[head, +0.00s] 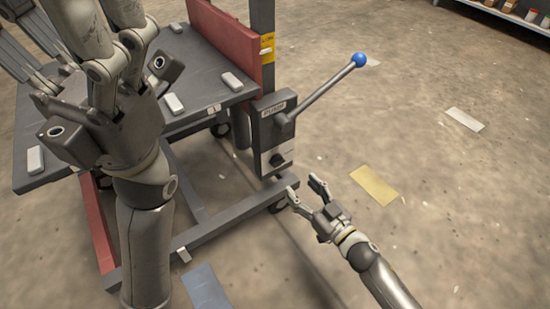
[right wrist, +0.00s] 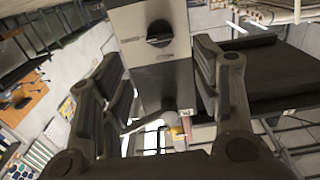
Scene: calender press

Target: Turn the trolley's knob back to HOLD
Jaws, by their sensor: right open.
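The trolley's knob (head: 277,159) is a small dark knob low on the grey pump box (head: 262,140), below the lever. In the right wrist view the black knob (right wrist: 160,33) sits on the pale panel at the top middle, between and beyond my fingers. Its setting marks are too small to read. My right gripper (head: 306,190) is open and empty, below and to the right of the box, apart from the knob. My left gripper (head: 105,55) is large in the left foreground, in front of the trolley table; its fingertips run past the top edge.
A lever with a blue ball (head: 359,60) slants up right from the box. The trolley table (head: 203,88) carries several pale blocks and a red rail (head: 225,42). A yellow floor patch (head: 375,185) lies right of my right gripper.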

